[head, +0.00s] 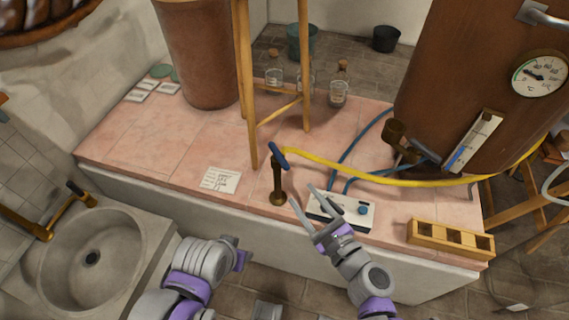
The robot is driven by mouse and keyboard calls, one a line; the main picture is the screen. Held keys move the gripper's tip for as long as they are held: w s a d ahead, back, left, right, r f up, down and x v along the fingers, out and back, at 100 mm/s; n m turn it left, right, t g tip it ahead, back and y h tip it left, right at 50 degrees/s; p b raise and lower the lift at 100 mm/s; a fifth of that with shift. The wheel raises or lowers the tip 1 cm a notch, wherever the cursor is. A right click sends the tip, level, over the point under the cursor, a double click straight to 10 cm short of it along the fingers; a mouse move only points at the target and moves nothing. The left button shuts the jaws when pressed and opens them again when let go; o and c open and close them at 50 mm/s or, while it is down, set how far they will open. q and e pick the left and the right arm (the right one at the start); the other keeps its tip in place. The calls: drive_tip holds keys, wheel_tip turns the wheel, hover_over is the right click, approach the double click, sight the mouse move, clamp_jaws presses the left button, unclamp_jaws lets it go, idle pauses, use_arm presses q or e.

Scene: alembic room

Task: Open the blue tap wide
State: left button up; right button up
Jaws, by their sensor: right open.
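A blue lever handle (278,156) sits on top of an upright brass post (278,188) near the front edge of the pink tiled counter. A second blue handle (426,153) is beside brass fittings at the foot of the large brown vessel (440,70). I cannot tell for sure which one is the blue tap. My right gripper (303,193) is open, its fingers apart and empty, just right of the brass post and over the left end of a white box. My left gripper (241,257) is low in front of the counter; its jaws are not clear.
A yellow hose (350,174) runs from near the post to the right, with blue tubes behind it. A wooden rack (450,236) stands at the right front, a label card (221,179) at left. A wooden stand (248,100) rises behind.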

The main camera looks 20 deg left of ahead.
sight(284, 162)
drive_tip(key=w+a+m, duration=0.1)
drive_tip(key=w+a, duration=0.1)
drive_tip(key=w, duration=0.1)
drive_tip(key=w+a+m, duration=0.1)
drive_tip(key=w+a, duration=0.1)
drive_tip(key=a, duration=0.1)
drive_tip(key=w+a, duration=0.2)
drive_tip(key=w, duration=0.1)
drive_tip(key=shift+w+a+r+m+t+b, duration=0.1)
drive_tip(key=shift+w+a+m+t+b, duration=0.2)
drive_tip(key=shift+m+t, duration=0.1)
drive_tip(key=shift+d, duration=0.1)
drive_tip(key=shift+c, duration=0.2)
clamp_jaws()
